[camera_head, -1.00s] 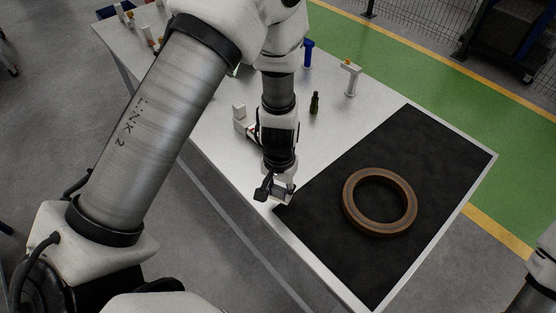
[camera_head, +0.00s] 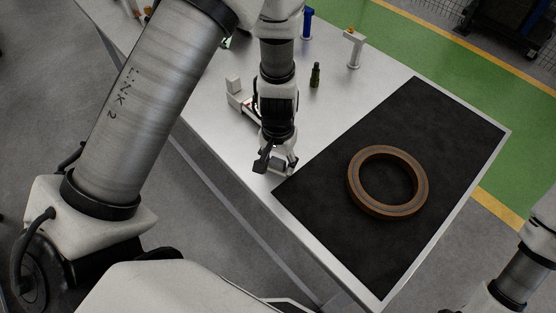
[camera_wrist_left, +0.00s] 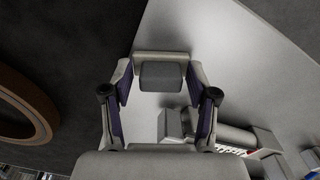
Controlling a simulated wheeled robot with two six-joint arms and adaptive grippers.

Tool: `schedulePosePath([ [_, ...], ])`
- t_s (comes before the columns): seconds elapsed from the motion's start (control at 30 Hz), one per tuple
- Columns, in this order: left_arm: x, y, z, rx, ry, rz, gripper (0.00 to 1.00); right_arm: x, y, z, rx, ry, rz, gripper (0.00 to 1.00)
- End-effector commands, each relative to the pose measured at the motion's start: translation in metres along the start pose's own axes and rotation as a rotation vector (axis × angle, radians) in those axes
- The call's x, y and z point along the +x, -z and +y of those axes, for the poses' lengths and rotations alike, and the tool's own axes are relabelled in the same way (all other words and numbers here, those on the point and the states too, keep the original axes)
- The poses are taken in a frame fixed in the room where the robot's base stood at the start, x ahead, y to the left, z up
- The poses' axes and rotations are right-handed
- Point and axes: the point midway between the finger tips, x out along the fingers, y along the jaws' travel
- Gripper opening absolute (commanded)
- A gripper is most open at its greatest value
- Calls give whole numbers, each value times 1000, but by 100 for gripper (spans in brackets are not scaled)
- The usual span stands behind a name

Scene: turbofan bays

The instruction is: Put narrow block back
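My left gripper (camera_head: 281,165) is over the bare table, by the near left corner of the black mat. In the left wrist view its two fingers (camera_wrist_left: 162,72) close in on a grey block (camera_wrist_left: 162,76), which spans the gap between the tips. I take this as the narrow block; its lower side is hidden from me. A light grey fixture (camera_head: 237,92) with an upright end stands on the table behind and left of the gripper. It also shows in the left wrist view (camera_wrist_left: 232,136), right of and below the fingertips.
A brown ring (camera_head: 356,190) lies on the black mat (camera_head: 320,215). A dark green bottle (camera_head: 315,75), a blue item (camera_head: 307,24) and a white stand (camera_head: 354,48) are farther back on the table. The tabletop between bottle and mat is clear.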

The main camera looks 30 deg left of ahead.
Motion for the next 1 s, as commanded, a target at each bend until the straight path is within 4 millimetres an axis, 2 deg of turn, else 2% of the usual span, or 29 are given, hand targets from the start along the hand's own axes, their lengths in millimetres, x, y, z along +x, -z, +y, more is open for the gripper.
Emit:
schedulePosePath([
  [0.23,0,0,0,0,0,0,66,0,0,0,0,0,0,85],
  [0.37,-7,0,0,1,0,1,66,-5,0,0,0,0,1,85],
  [0.47,-24,1,0,2,-1,4,66,-6,0,0,0,0,0,85],
  [0.8,-105,1,0,1,0,5,66,-2,0,0,0,0,0,85],
  [0.9,-118,0,0,-1,0,2,66,-2,0,0,0,0,0,85],
  [1.0,-123,0,0,0,0,1,66,-2,0,0,0,0,0,85],
])
